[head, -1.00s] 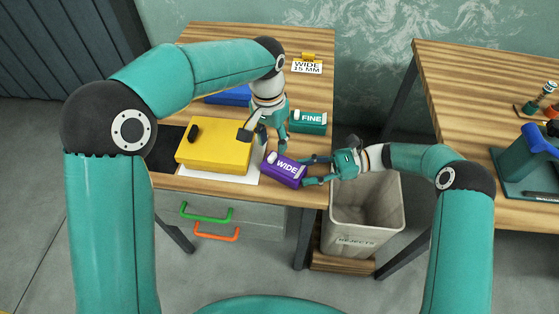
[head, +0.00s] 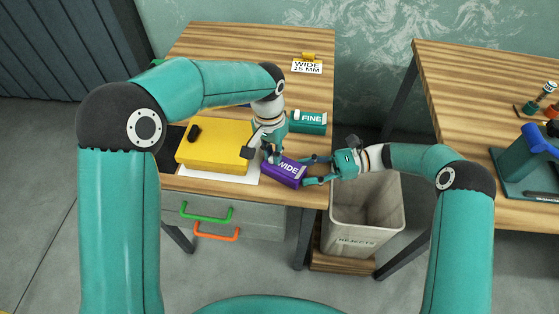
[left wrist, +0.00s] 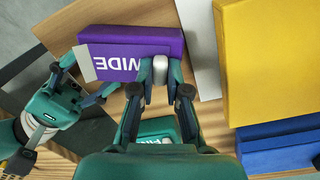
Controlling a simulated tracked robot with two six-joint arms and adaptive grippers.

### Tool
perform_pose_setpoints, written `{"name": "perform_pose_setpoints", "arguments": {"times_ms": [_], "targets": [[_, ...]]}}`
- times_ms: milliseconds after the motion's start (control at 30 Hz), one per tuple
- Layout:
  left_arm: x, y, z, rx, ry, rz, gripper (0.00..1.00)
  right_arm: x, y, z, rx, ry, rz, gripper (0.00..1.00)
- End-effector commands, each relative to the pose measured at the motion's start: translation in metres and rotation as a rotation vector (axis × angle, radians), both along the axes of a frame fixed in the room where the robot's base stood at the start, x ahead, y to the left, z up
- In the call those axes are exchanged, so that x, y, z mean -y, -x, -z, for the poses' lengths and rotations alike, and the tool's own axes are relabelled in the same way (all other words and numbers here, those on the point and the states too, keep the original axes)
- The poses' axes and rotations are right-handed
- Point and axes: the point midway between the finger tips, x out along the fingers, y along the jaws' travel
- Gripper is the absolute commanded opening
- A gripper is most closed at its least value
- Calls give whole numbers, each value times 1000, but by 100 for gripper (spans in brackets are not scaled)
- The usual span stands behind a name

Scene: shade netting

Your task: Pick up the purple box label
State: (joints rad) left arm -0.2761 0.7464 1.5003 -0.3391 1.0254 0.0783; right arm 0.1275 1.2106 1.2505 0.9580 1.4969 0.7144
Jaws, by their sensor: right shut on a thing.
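The purple box (head: 284,172) marked WIDE lies at the front right of the left table; it also shows in the left wrist view (left wrist: 130,48). My right gripper (head: 310,171) is shut on its right end. A small white tab (left wrist: 160,68) shows at the box's other end, between my left fingers. My left gripper (head: 270,156) is over that end, its fingers (left wrist: 160,80) apart on either side of the tab. I cannot tell whether they touch it. In the head view the left fingers hide the tab.
A yellow box (head: 212,150) stands left of my left gripper on a white sheet. A teal FINE box (head: 308,122) is behind. A WIDE 15 MM card (head: 307,66) stands at the back. A REJECTS bin (head: 366,215) is below my right arm.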

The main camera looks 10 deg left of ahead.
Motion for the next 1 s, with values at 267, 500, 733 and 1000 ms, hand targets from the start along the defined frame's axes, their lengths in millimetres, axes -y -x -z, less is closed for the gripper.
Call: {"name": "perform_pose_setpoints", "arguments": {"times_ms": [267,500,733,1000], "targets": [[0,0,0,0,0,1,3,-6,2,3,-5,4,-5,0],[1,-1,-17,4,2,1,3,-6,2,3,-5,4,-5,0],[1,-1,-60,5,1,2,3,-6,2,3,-5,4,-5,0],[1,0,-96,2,1,1,3,-6,2,3,-4,3,-5,0]]}}
